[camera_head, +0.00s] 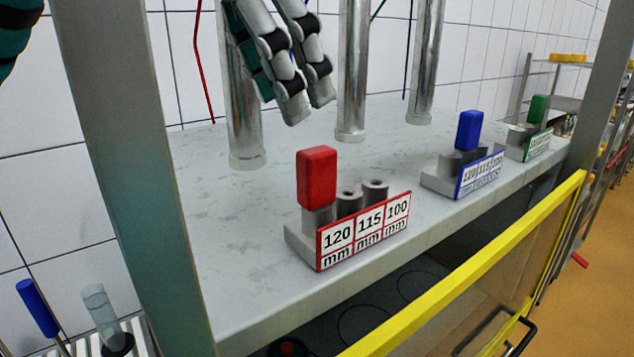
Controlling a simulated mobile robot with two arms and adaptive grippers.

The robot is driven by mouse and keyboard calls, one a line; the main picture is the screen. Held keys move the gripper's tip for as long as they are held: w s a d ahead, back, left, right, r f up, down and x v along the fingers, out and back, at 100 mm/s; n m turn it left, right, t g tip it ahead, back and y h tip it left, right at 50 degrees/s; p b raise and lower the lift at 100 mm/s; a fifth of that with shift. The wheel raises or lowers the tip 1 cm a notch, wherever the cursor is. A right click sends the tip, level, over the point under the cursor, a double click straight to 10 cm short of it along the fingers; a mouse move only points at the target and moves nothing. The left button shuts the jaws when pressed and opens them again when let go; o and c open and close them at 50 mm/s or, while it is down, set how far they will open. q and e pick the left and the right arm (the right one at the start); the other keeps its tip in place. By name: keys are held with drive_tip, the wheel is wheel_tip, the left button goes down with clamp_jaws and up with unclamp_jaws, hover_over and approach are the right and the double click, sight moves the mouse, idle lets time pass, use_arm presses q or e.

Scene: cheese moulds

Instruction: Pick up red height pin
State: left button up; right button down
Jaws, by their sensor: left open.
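The red height pin (317,178) stands upright in the 120 mm position of a grey holder (300,241). The holder has a red-framed label reading 120, 115 and 100 mm, and the two other positions have no red block on top. My left gripper (309,112) hangs above and behind the pin, a little to its left in the picture. Its fingers point down, open and empty, apart from the pin. My right gripper does not show.
A blue pin (469,130) and a green pin (538,109) stand in similar holders farther right on the grey shelf (235,262). Several vertical metal cylinders (352,80) rise behind. A grey post (130,150) stands at left; a yellow-edged panel (470,270) runs along the front.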

sight(315, 150)
use_arm(q)
drive_tip(key=x, duration=0.2)
drive_tip(key=shift+d+f, duration=0.2)
drive_tip(key=shift+f, duration=0.1)
drive_tip(key=p+x, duration=0.1)
drive_tip(key=x, duration=0.1)
drive_tip(key=p+x, duration=0.1)
drive_tip(key=x, duration=0.2)
drive_tip(key=shift+d+r, duration=0.15)
drive_tip(key=shift+d, duration=0.1)
drive_tip(key=shift+w+f, duration=0.1)
drive_tip(key=shift+f, duration=0.15)
clamp_jaws()
